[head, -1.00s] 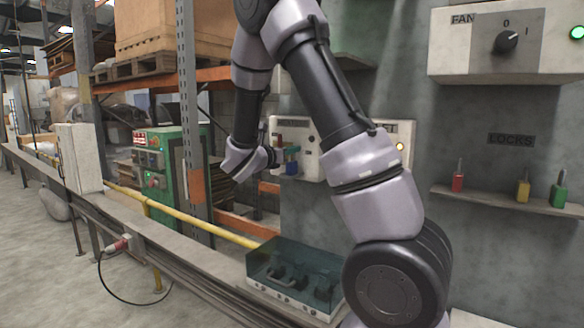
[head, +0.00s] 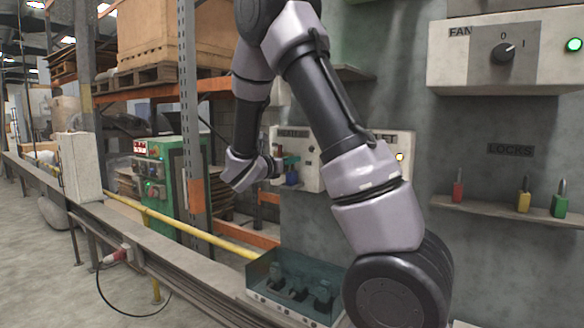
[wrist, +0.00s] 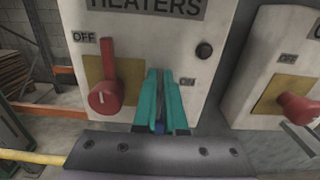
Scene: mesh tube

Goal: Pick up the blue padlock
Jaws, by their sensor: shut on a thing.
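The blue padlock (wrist: 159,128) is mostly hidden between the teal fingers of my gripper (wrist: 160,105) in the wrist view. My gripper is shut on it. In the head view the blue padlock (head: 291,178) hangs below the fingertips, in front of the heaters box (head: 310,172). In the wrist view the heaters box (wrist: 140,50) fills the area behind the fingers. Its red handle (wrist: 106,97) is left of my gripper and points up towards OFF. I cannot tell whether the padlock touches the box.
A shelf (head: 480,208) under the LOCKS sign holds a red padlock (head: 458,192), a yellow padlock (head: 523,201) and a green padlock (head: 559,206). A fan box (head: 470,65) is above. A second box with a red handle (wrist: 298,108) stands right of the heaters box.

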